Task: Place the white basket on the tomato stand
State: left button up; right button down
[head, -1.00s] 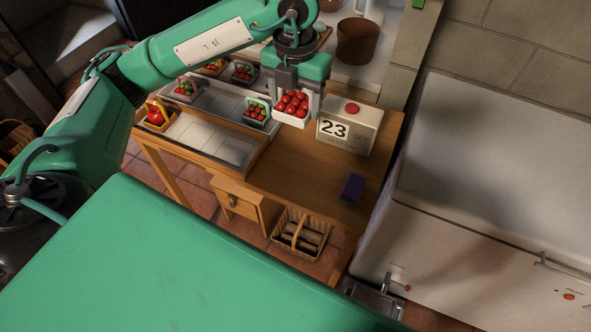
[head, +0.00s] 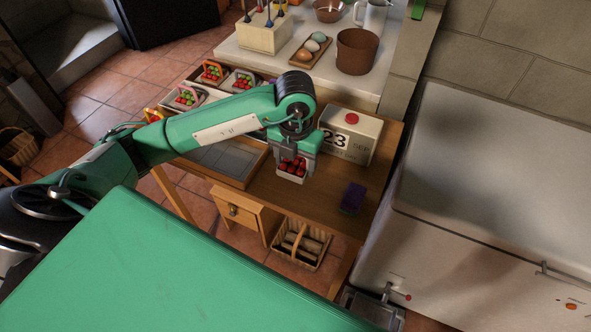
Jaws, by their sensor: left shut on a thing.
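My left gripper (head: 297,153) is shut on the white basket (head: 291,178), which is full of red tomatoes. It hangs upright over the bare wood of the table, in front of the calendar box; I cannot tell its exact height. The tomato stand (head: 232,163) is to the left, with a wooden rim and pale panels. Its near part shows empty space, though my left arm hides much of its middle. Small baskets of red and green tomatoes, one of them pink (head: 185,97), sit on its far part. My right gripper is not in view.
A cream calendar box (head: 350,135) reading 23 stands close right of the held basket. A purple box (head: 352,198) lies at the table's right. A white counter with a brown pot (head: 357,51) is behind.

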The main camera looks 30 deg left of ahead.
aim_at(295, 173)
pick_arm(q)
jog(key=shift+f, duration=0.25)
notch_tip(295, 173, down, 4)
jog(key=shift+p, duration=0.3)
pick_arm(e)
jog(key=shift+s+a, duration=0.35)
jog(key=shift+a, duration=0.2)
pick_arm(q)
jog(key=shift+f, duration=0.15)
jog(key=o, duration=1)
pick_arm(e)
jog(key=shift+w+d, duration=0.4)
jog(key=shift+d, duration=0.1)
